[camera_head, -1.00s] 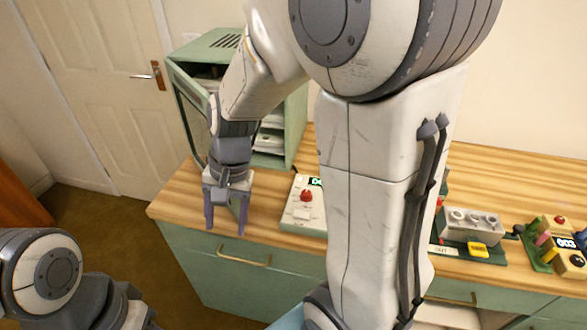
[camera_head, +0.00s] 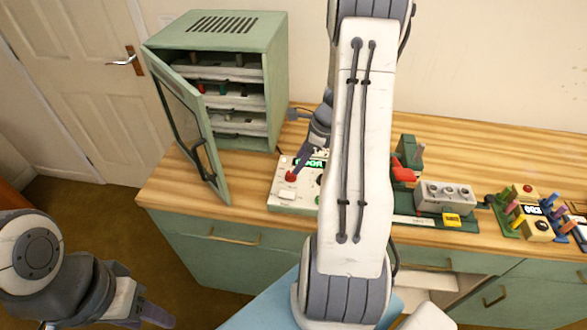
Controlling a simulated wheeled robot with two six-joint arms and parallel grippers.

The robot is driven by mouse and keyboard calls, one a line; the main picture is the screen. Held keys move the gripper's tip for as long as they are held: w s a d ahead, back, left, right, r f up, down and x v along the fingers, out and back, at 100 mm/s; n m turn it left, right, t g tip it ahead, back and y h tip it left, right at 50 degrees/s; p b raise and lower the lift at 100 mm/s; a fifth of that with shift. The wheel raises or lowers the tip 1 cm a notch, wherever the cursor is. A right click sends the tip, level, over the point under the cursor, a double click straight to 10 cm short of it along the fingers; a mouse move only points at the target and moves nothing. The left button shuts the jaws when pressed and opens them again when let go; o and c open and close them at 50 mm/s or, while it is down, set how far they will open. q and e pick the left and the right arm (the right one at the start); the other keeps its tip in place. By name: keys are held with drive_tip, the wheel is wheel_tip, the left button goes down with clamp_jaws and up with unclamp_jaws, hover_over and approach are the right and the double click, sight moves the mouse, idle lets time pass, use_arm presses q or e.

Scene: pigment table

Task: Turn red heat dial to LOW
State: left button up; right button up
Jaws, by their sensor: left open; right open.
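The red heat dial (camera_head: 290,177) is on a white control panel (camera_head: 285,206) with a green display, at the front of the wooden worktop. My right gripper (camera_head: 298,166) reaches down from behind my arm, with its fingers at the red dial. It is open; I cannot tell whether the fingers touch the dial. The dial's pointer and markings are too small to read. My arm hides the right part of the panel. My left gripper (camera_head: 152,314) is open and empty at the bottom left, away from the worktop.
A green cabinet (camera_head: 270,52) with its door (camera_head: 178,125) open stands left of the panel.

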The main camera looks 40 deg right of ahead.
sight(291, 173)
drive_tip(key=x, duration=0.5)
clamp_jaws()
